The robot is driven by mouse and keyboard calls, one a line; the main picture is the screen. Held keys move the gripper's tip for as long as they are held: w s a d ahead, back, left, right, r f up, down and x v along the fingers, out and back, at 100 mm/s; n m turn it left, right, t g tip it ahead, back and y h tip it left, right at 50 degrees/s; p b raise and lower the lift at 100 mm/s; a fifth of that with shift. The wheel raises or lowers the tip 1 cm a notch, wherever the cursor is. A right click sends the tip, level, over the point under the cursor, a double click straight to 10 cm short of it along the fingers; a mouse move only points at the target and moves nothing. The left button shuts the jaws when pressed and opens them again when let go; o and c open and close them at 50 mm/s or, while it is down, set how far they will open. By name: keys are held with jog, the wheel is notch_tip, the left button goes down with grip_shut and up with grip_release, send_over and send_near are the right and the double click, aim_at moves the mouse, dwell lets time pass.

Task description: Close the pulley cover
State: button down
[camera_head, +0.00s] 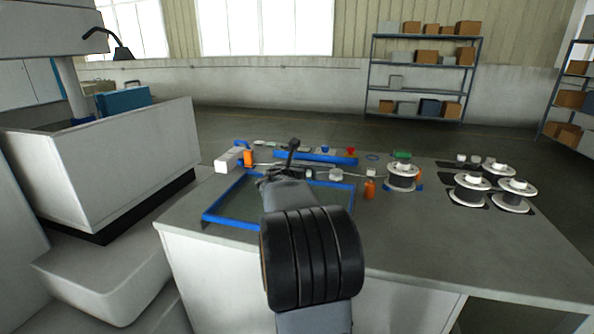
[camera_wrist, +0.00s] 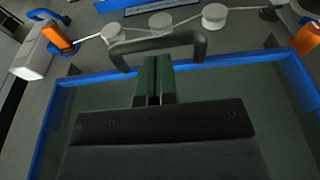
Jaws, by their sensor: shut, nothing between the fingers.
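The pulley cover is a blue-edged, dark see-through panel. Its blue frame (camera_head: 226,197) lies over the near left of the bench in the head view. Its far edge (camera_wrist: 232,62) crosses the wrist view. A dark arched handle (camera_wrist: 158,43) stands at that edge. My gripper (camera_wrist: 153,62) is shut and empty, its green fingertips just short of the handle's bar in the picture; I cannot tell whether they touch. White pulleys (camera_wrist: 160,21) with a wire lie uncovered beyond the frame. My arm hides part of the cover in the head view.
A blue bar (camera_head: 322,159) lies beyond the pulleys. An orange post (camera_head: 370,189) and wire spools (camera_head: 402,179) stand right of the cover. A white block (camera_head: 228,160) is at its left. The bench's front right (camera_head: 440,245) is clear.

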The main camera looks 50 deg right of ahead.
jog(key=shift+x, duration=1.3)
